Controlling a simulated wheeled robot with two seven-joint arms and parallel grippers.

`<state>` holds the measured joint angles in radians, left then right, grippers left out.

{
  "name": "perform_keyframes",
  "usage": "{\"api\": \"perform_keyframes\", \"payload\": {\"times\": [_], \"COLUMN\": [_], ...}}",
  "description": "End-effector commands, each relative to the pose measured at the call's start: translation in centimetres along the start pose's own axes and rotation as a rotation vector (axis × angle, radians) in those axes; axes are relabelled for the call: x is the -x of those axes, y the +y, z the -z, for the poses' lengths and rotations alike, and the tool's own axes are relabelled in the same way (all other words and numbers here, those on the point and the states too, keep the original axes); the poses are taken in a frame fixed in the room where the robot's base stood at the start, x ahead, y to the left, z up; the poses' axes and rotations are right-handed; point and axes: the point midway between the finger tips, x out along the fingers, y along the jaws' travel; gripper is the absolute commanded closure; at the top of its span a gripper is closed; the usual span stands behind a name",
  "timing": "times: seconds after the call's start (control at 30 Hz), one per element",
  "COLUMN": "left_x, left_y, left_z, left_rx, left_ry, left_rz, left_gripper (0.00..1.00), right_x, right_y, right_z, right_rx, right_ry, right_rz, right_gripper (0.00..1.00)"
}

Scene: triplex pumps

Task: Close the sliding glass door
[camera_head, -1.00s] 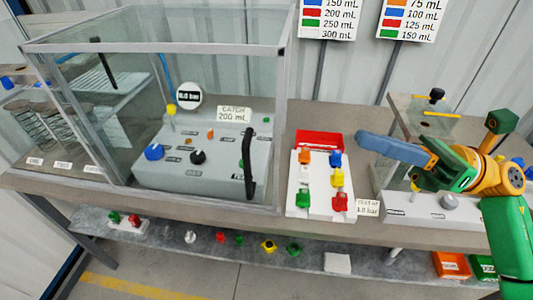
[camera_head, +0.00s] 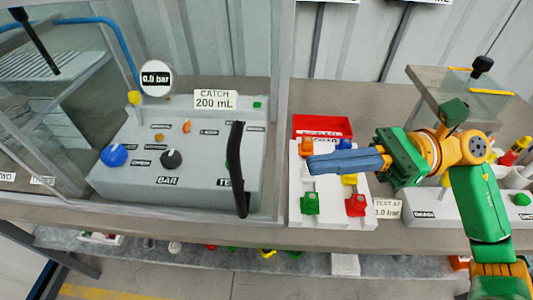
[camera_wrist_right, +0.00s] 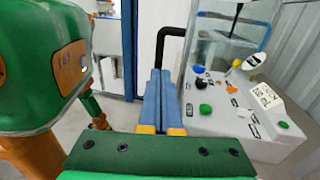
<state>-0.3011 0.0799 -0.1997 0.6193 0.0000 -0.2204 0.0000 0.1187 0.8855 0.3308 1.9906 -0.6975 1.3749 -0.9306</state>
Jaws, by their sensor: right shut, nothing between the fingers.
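The glass case has a grey metal frame (camera_head: 282,120) and clear panes around a grey pump panel. A black upright handle (camera_head: 237,170) stands at the front of the case near its right side. A black bent handle (camera_wrist_right: 168,42) also shows beyond the fingers in the right wrist view. How far the sliding glass door stands open is hard to tell. My right gripper (camera_head: 310,163) is shut and empty, its blue fingers pointing left over the white block, right of the handle and apart from it. Its fingers also show in the right wrist view (camera_wrist_right: 160,75). My left gripper is not in view.
The pump panel (camera_head: 200,180) has blue and black knobs and a gauge (camera_head: 156,78). A white block (camera_head: 330,212) with coloured pieces and a red tray (camera_head: 322,125) stand right of the case. A lower shelf (camera_head: 200,248) holds more parts.

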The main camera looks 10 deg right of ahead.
Motion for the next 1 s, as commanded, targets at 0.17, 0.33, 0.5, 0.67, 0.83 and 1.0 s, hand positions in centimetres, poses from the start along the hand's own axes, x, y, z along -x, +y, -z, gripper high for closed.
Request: {"api": "perform_keyframes", "payload": {"times": [0.17,0.33,0.5,0.67,0.83,1.0], "left_x": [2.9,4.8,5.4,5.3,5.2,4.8], "left_y": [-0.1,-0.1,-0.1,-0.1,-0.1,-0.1], "left_z": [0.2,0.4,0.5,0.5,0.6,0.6], "left_rx": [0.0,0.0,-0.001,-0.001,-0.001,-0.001], "left_ry": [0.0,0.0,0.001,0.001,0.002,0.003], "left_rz": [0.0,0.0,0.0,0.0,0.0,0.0], "left_gripper": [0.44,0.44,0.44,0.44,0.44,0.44], "right_x": [-3.9,-6.8,-8.2,-8.4,-8.3,-8.5], "right_y": [0.1,0.1,0.0,0.0,0.0,-0.4], "right_z": [-0.8,-0.7,-0.3,0.0,0.0,0.1], "right_rx": [-0.001,-0.001,0.0,0.001,0.0,0.001], "right_ry": [-0.003,-0.003,-0.002,-0.001,-0.001,-0.001], "right_rz": [-0.004,-0.003,-0.001,0.0,0.0,0.0], "right_gripper": [1.0,1.0,1.0,1.0,1.0,1.0]}}
